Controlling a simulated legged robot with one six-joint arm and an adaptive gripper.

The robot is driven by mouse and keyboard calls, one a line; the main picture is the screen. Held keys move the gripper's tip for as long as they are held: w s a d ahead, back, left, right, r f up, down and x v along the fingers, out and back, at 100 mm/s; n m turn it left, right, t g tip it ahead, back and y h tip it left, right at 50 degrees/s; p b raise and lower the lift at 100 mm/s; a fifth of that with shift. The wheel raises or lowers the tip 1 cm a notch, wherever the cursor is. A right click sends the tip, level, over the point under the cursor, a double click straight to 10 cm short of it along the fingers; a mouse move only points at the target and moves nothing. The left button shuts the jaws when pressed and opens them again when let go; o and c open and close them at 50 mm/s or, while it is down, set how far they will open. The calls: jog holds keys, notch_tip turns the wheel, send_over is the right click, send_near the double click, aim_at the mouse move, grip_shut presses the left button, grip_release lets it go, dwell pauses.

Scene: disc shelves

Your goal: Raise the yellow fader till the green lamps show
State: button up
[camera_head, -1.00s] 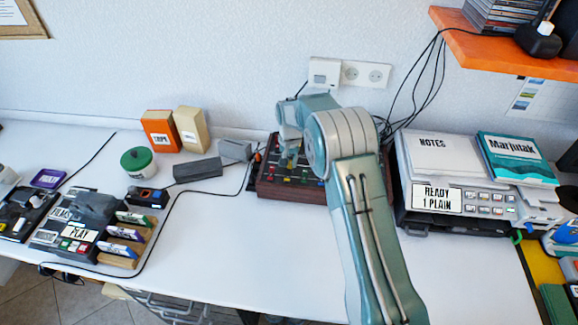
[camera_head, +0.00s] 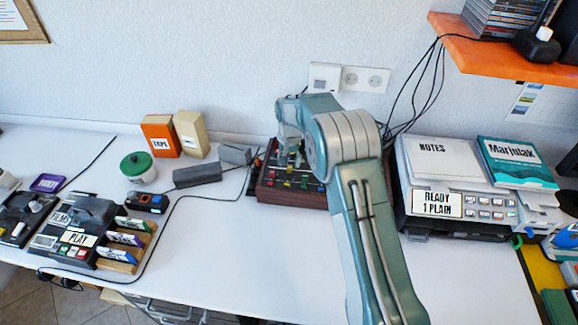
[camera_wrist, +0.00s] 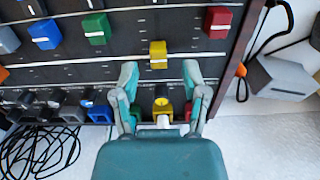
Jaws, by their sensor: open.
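The mixing desk (camera_head: 292,196) is a dark panel with wooden sides, standing on the white table against the wall. In the wrist view the yellow fader (camera_wrist: 158,54) has a yellow cap with a white line. My gripper (camera_wrist: 160,76) is open and empty, its two fingertips just short of the yellow fader, one toward each side. In the head view my arm hides part of the desk. I cannot make out any lit green lamps.
A red fader (camera_wrist: 217,21), a green fader (camera_wrist: 96,28) and a blue fader (camera_wrist: 45,34) share the panel. Black cables (camera_wrist: 38,150) lie beside it. A grey box (camera_wrist: 283,77) is near the desk. A printer (camera_head: 450,205) stands right; open table lies in front.

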aim_at(289, 167)
notch_tip(289, 167, up, 9)
jog(key=shift+r, duration=0.2)
jog(key=shift+a, duration=0.1)
jog(key=s+d+r+n+t, duration=0.1)
jog(key=s+d+r+t, duration=0.4)
jog(key=s+r, duration=1.15)
jog(key=s+d, duration=0.3)
jog(key=s, duration=0.8)
jog(key=s+d+n, duration=0.1)
jog(key=s+d, duration=0.3)
jog(key=s, duration=0.7)
jog(key=shift+s+f+t, duration=0.2)
jog(key=shift+s+t, duration=0.1)
jog(key=shift+s, duration=0.1)
dwell(1.0)
